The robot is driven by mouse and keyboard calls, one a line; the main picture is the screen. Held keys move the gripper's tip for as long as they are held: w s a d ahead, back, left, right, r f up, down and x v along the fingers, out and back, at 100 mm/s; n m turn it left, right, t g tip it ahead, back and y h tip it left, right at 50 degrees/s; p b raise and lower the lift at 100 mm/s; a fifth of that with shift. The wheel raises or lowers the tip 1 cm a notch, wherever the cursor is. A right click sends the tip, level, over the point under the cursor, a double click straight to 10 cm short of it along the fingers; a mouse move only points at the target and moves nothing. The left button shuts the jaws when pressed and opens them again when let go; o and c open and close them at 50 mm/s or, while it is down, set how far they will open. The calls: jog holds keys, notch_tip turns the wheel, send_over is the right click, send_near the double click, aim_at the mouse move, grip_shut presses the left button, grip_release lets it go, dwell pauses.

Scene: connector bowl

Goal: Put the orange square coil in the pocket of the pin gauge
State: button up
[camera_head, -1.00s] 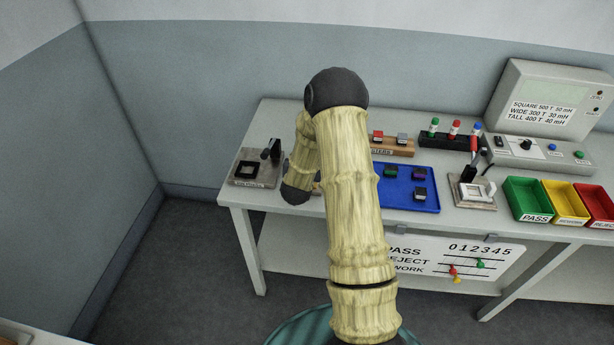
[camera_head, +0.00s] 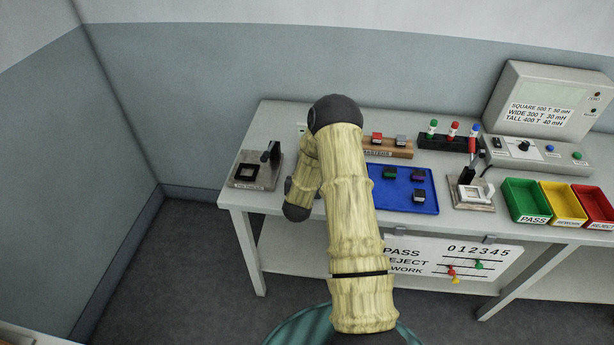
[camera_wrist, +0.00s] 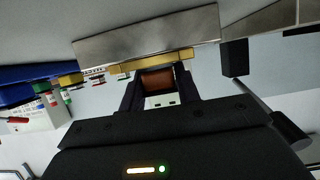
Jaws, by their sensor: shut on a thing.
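My gripper (camera_wrist: 160,90) is shut on the orange square coil (camera_wrist: 158,78), which shows as an orange-brown block between the dark fingers in the wrist view. In the head view my arm hides both the gripper and the coil. A grey metal fixture with a dark square pocket and a black upright (camera_head: 257,170) stands at the table's left end; it appears to be the pin gauge, though its label is too small to read. My wrist is just right of it. A grey metal block (camera_wrist: 150,35) lies beyond the fingertips in the wrist view.
A blue tray (camera_head: 429,206) with several small parts lies right of my arm. Behind it is a wooden rack (camera_head: 398,151). Farther right are a second fixture (camera_head: 486,205), green (camera_head: 524,205), yellow and red bins, and a meter (camera_head: 550,100).

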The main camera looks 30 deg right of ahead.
jog(key=shift+a, duration=0.2)
jog(key=o, duration=0.7)
jog(key=shift+o, duration=1.3)
jog(key=shift+s, duration=0.1)
jog(key=shift+d, duration=0.25)
jog(key=shift+b+v, duration=0.3)
jog(key=shift+v, duration=0.55)
jog(key=b+v, duration=0.2)
jog(key=v, duration=0.8)
jog(key=shift+a+b, duration=0.25)
jog(key=shift+b, duration=0.05)
jog(key=shift+s+r, duration=0.1)
